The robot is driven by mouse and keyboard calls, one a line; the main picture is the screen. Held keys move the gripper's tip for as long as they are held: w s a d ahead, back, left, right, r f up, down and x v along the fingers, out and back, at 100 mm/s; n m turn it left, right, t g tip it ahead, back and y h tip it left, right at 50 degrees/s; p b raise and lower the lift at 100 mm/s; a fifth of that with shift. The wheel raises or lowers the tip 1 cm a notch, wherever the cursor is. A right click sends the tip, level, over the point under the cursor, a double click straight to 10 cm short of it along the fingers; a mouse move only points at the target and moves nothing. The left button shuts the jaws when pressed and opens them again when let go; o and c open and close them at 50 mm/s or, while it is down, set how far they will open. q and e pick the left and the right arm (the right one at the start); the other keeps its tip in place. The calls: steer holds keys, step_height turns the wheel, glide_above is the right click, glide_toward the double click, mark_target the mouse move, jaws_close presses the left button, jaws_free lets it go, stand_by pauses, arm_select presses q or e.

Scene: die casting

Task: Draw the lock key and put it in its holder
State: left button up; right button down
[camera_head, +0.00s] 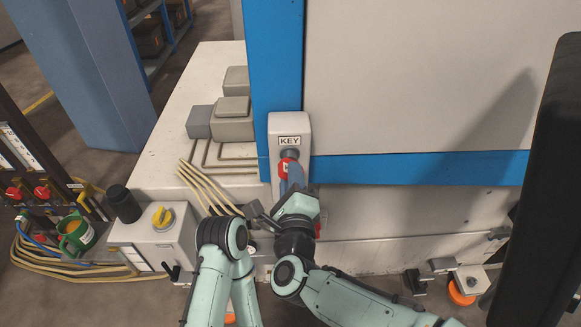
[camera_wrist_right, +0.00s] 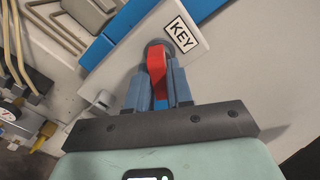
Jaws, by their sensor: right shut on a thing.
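The red lock key (camera_head: 285,165) is at a round dark lock on a pale box (camera_head: 303,128) labelled KEY. It also shows in the right wrist view (camera_wrist_right: 157,75), upright between two blue fingers. My right gripper (camera_head: 292,175) is shut on the red key from the front, its fingers (camera_wrist_right: 158,95) on either side of it. The key's far end meets the dark collar of the lock; how deep it sits inside is hidden. My left gripper does not show clearly. I cannot make out a separate key holder.
Cream cables (camera_head: 202,186) run left of the key box. The machine's blue frame (camera_head: 277,70) rises behind it.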

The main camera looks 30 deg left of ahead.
steer(key=n+p, duration=0.1)
steer(key=n, duration=0.5)
steer(key=shift+s+d+b, duration=0.35)
steer(key=shift+s+b, duration=0.25)
stand_by(0.9)
steer(key=b+v, duration=0.1)
steer(key=v, duration=0.1)
steer(key=shift+s+d+b, duration=0.2)
steer(key=shift+s+b, duration=0.15)
